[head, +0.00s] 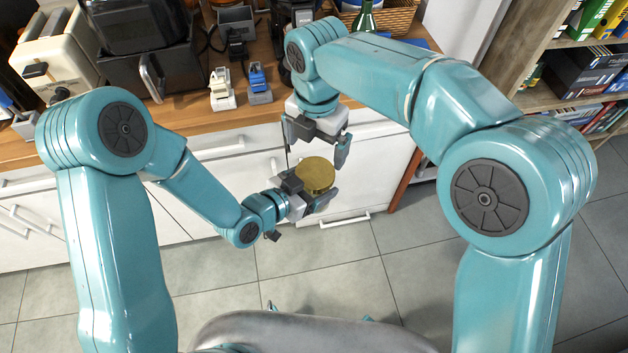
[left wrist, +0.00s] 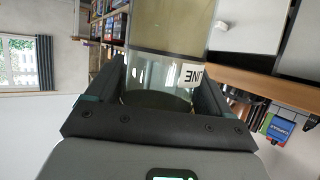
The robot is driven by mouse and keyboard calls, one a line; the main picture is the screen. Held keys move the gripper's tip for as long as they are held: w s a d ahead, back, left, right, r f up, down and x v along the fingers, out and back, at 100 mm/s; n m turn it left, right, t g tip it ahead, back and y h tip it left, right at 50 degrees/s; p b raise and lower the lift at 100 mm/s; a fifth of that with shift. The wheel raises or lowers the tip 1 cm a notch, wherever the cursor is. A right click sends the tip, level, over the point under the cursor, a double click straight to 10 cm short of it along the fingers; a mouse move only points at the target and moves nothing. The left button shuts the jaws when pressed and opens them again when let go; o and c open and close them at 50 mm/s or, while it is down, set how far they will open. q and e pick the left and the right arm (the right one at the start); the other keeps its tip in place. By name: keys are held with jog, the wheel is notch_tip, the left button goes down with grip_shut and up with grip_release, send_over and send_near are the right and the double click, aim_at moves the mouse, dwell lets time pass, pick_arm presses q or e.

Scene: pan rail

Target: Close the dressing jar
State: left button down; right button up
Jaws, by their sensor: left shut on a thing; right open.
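The dressing jar is held in my left gripper (head: 312,192) in front of the white cabinets. From above, its round gold-brown top (head: 315,174) shows in the head view; I cannot tell whether the lid is fully seated. In the left wrist view the jar (left wrist: 160,78) is a clear glass cylinder with a yellowish part and a white label with partial lettering. The gripper's two fingers press on its sides. My right gripper (head: 316,143) is open and empty, just above the jar, fingers pointing down and apart from it.
A wooden counter (head: 185,118) runs behind, with a toaster (head: 58,55), small dispensers (head: 221,90), a wicker basket (head: 395,16) and a green bottle (head: 364,18). A shelf of binders (head: 598,22) stands at right. The tiled floor in front is free.

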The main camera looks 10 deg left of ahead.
aim_at(315, 172)
notch_tip(315, 172, down, 8)
jog(key=shift+r, duration=0.1)
dwell(0.4)
jog(key=c, duration=0.9)
jog(key=m, duration=0.3)
jog(key=o, duration=0.9)
jog(key=shift+r, duration=2.3)
